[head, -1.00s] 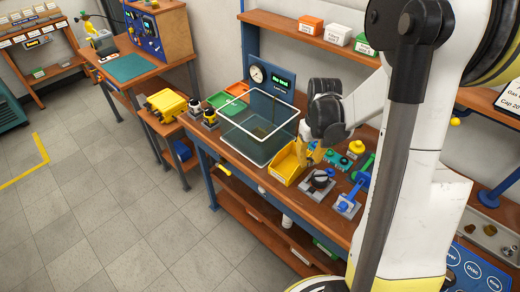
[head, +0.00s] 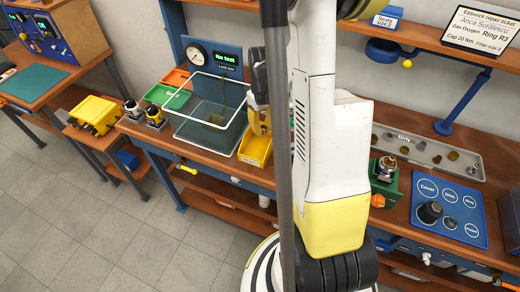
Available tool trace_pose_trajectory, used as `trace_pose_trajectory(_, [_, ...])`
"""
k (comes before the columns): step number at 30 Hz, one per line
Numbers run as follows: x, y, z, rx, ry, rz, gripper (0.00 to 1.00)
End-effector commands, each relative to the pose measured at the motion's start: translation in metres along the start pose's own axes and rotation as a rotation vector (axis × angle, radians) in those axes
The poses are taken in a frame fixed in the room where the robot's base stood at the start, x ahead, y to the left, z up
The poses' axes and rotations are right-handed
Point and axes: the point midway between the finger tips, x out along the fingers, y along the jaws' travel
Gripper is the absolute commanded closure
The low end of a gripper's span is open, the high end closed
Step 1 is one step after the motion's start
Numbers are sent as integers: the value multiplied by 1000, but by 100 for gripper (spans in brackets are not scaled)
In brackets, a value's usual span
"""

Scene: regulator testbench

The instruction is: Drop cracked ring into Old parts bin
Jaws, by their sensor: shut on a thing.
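A yellow open bin (head: 254,151) stands on the bench to the right of the glass tank; its label cannot be read from here, so I cannot tell for sure that it is the Old parts bin. My gripper (head: 260,130) has yellow fingers pointing down at the bin, over its back part, and is partly hidden by my own arm. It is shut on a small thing. The cracked ring itself cannot be made out at this size; the fingers and the arm hide that spot.
The clear-walled tank (head: 209,122) stands close left of the bin. Right of my arm are a green fixture (head: 385,180), a grey "Dirty" tray (head: 450,165) and a blue labelled mat (head: 452,214).

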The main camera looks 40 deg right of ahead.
Motion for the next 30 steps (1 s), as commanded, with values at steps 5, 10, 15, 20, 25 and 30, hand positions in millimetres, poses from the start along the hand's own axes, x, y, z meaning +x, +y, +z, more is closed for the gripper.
trace_pose_trajectory(5, [14,0,0,0,0,0,99])
trace_pose_trajectory(10, [13,0,0,0,0,0,99])
trace_pose_trajectory(15, [13,0,0,0,0,0,54])
trace_pose_trajectory(20, [13,0,0,0,0,0,54])
trace_pose_trajectory(25, [9,0,0,0,0,0,54])
trace_pose_trajectory(30, [-18,0,1,0,0,0,54])
